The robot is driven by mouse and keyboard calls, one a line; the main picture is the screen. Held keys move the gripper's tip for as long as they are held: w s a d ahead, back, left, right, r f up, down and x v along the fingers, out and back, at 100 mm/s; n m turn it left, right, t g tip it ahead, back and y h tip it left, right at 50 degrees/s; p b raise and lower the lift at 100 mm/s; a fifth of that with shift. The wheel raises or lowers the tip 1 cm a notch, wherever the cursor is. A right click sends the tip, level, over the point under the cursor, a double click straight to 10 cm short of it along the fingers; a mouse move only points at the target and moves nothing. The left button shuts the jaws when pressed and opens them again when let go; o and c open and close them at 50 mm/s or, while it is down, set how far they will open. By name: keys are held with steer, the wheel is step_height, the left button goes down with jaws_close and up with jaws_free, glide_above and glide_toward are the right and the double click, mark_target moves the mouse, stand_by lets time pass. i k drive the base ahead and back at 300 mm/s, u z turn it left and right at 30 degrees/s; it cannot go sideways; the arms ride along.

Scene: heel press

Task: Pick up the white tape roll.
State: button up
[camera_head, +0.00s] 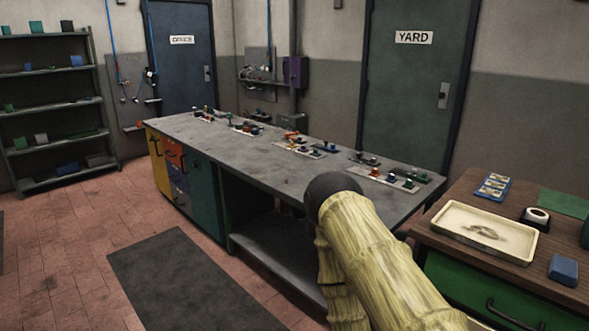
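A small round roll (537,211), which looks like the white tape roll, sits on the brown wooden-topped bench at the right. Its top shows a pale ring around a dark centre, and its lower part looks dark. It stands just behind the far right corner of a cream tray, near a green mat. My arm, yellowish with a dark rounded end, rises in the lower middle, left of this bench. My gripper is not in view.
The cream tray (450,222) has a dark mark in it. A blue card holder (493,186), green mat (564,203) and blue block (563,270) share the brown bench (462,187). A long grey workbench (260,165) carries several small parts. Open floor lies left.

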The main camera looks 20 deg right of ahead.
mark_target(536, 217)
steer(key=z, duration=0.85)
steer(key=i, duration=1.2)
steer(key=z, duration=0.75)
